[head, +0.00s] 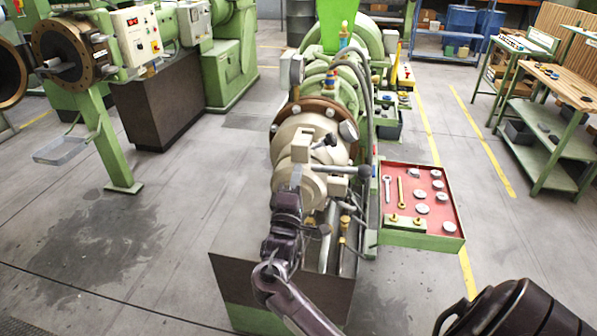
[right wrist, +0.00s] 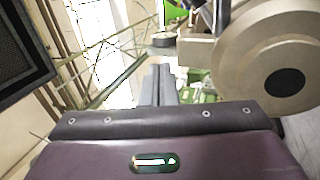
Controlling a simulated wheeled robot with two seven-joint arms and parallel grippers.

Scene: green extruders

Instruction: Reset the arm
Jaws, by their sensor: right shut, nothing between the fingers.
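The green extruder (head: 343,92) stands in the middle of the head view, with a cream-coloured round head (head: 303,135) and black-knobbed handles at its near end. My right gripper (head: 294,180) is in front of this head, pointing away from me, and overlaps it in the picture. I cannot tell whether they touch. In the right wrist view the two grey fingers (right wrist: 158,84) lie side by side, shut and empty. A beige round part with a dark centre (right wrist: 285,82) is close on their right. My left gripper is in neither view.
A red tray (head: 408,179) with wrenches and several round metal pieces sits right of the extruder. A second green machine (head: 232,55) stands at the left. A wooden-topped workbench (head: 560,84) is at the right. The grey floor (head: 150,230) at the left is clear.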

